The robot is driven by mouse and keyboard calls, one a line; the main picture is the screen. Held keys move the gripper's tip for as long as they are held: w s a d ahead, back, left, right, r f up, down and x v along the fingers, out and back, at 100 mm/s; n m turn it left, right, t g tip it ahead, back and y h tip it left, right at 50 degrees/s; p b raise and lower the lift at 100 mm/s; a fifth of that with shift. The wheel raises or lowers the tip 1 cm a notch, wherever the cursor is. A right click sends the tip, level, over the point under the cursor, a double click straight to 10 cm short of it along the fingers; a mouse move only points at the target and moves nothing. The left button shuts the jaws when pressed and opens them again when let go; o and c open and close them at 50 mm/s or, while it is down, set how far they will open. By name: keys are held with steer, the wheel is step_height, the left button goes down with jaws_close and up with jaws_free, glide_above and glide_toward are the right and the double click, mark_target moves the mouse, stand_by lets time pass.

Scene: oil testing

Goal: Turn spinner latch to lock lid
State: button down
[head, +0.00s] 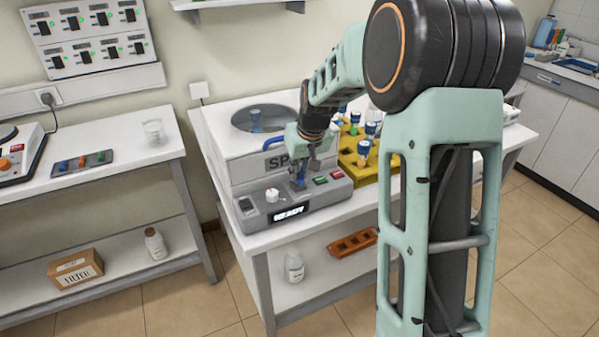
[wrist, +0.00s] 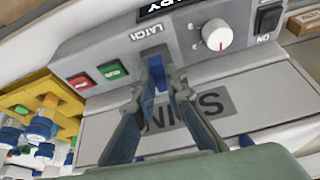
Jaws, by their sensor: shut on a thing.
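The spinner (head: 255,170) is a white box on the table with a grey front panel reading "READY". Its lid (head: 215,135), with a round window and a blue handle (head: 275,143), appears down. The blue latch (head: 299,182) sits on the panel and shows under the word "LATCH" in the wrist view (wrist: 161,84). In the wrist view my gripper's fingertips (wrist: 163,72) are closed on the latch from both sides. They hide part of it, so its exact angle is hard to tell.
On the panel, a white knob (wrist: 217,37), a green button (wrist: 112,70), a red button (wrist: 80,80) and a black switch (wrist: 268,18) sit around the latch. A yellow rack (head: 372,168) with blue-capped vials stands close on the right.

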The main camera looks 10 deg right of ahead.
steer(key=m, duration=0.2)
steer(key=m+h+b, duration=0.1)
steer(key=m, duration=0.1)
steer(key=m+h, duration=0.1)
steer(key=shift+a+m+b, duration=0.4)
steer(key=m+h, duration=0.1)
steer(key=m, duration=0.1)
steer(key=m+g+h, duration=0.1)
steer(key=m, duration=0.2)
steer(key=shift+w+a, duration=0.1)
steer(key=shift+m+g, duration=0.3)
steer(key=c, duration=2)
jaws_free()
steer(key=shift+o, duration=0.2)
steer(key=shift+r, duration=0.1)
steer(key=v, duration=1.1)
steer(key=shift+a+r, duration=0.15)
steer(key=shift+r, duration=0.2)
steer(key=shift+o, duration=0.3)
